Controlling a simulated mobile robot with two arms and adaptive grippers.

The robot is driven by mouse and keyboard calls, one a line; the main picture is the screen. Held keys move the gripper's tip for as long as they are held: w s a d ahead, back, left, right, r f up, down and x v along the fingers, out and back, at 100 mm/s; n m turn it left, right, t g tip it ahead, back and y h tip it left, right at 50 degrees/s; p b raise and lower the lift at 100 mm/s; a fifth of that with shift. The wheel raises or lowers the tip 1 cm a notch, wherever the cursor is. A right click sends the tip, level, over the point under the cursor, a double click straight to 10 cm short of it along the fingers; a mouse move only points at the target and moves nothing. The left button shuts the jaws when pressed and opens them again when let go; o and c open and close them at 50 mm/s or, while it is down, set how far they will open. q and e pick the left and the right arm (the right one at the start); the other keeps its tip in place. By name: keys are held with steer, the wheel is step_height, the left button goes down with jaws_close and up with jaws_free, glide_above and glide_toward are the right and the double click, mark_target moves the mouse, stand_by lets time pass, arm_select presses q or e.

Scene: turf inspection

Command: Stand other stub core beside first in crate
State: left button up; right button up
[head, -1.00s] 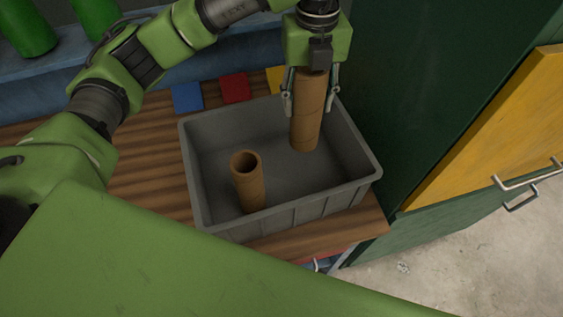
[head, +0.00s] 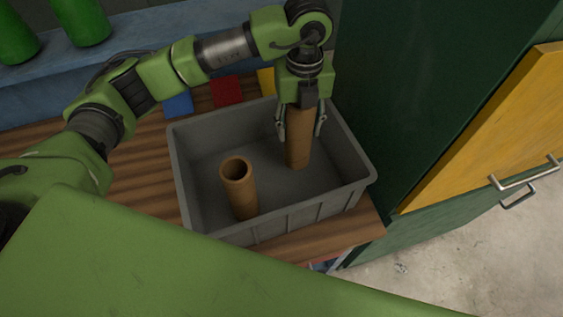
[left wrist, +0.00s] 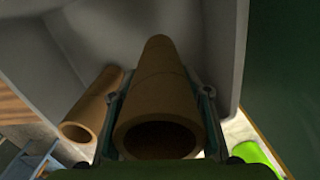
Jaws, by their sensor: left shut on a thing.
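The grey crate (head: 277,222) sits on the wooden bench. The first stub core (head: 240,192), a brown cardboard tube, stands upright in its left front part, open end up. The other stub core (head: 298,152) is upright in the right back part, apart from the first. My left gripper (head: 300,128) is shut on its upper part. I cannot tell whether its lower end touches the crate floor. In the left wrist view the held core (left wrist: 157,95) runs between the fingers, and the first core (left wrist: 92,108) shows to its left. My right gripper is not in view.
Blue, red (head: 226,90) and yellow (head: 266,80) flat squares lie behind the crate. Green bottles (head: 80,22) stand on a blue ledge at the back left. A dark green cabinet with a yellow drawer front (head: 490,135) stands close on the right.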

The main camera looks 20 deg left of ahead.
mark_target(300, 114)
arm_select(q)
step_height(300, 114, down, 7)
steer(key=shift+f+p, duration=0.1)
steer(key=shift+p, duration=0.95)
steer(key=shift+f+b, duration=0.3)
steer(key=shift+f, duration=0.05)
steer(key=o, duration=1.3)
steer(key=shift+r, duration=0.2)
step_height(300, 114, up, 11)
steer(key=b, duration=0.3)
steer(key=shift+s+r, duration=0.1)
steer(key=shift+r, duration=0.4)
